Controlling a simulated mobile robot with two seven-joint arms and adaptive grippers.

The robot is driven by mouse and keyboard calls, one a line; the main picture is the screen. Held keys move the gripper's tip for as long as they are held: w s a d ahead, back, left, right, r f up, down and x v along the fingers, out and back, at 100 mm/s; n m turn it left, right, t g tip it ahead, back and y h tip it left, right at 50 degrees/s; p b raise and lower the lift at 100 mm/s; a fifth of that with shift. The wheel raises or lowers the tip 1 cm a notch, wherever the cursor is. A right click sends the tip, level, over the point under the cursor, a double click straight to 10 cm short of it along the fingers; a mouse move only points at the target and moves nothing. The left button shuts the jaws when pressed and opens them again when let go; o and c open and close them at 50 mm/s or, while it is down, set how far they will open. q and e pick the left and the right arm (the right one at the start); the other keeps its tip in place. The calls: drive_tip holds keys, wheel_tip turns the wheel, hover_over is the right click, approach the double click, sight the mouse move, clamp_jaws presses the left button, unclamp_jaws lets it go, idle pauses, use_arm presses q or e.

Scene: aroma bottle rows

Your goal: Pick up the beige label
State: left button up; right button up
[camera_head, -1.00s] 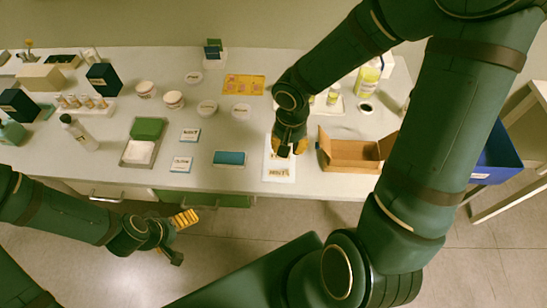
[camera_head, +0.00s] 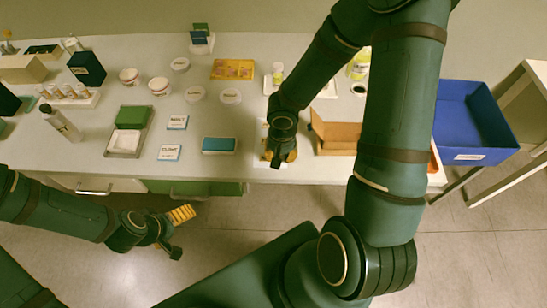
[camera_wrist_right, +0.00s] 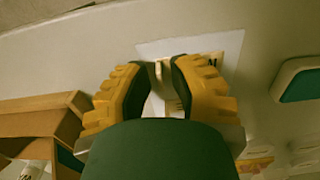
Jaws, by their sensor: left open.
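A beige label (camera_wrist_right: 226,48) with dark lettering, partly hidden by the fingers, lies on a white sheet (camera_wrist_right: 157,48) in the right wrist view. A small pale upright piece (camera_wrist_right: 158,72) shows between the fingers; I cannot tell whether it belongs to the label. My right gripper (camera_wrist_right: 160,65) is low over the sheet, its yellow-backed fingers apart on either side of that piece. In the head view, the right gripper (camera_head: 279,158) covers most of the sheet near the table's front edge. My left gripper (camera_head: 180,232) is open and empty in front of the table.
An open cardboard box (camera_head: 335,135) stands just right of the right gripper. A teal-topped block (camera_head: 219,145) and two small cards, CLOVE (camera_head: 169,153) and another (camera_head: 178,122), lie to its left. A blue bin (camera_head: 470,120) is at the far right.

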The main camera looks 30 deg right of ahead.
drive_tip(key=shift+f, duration=0.35)
clamp_jaws()
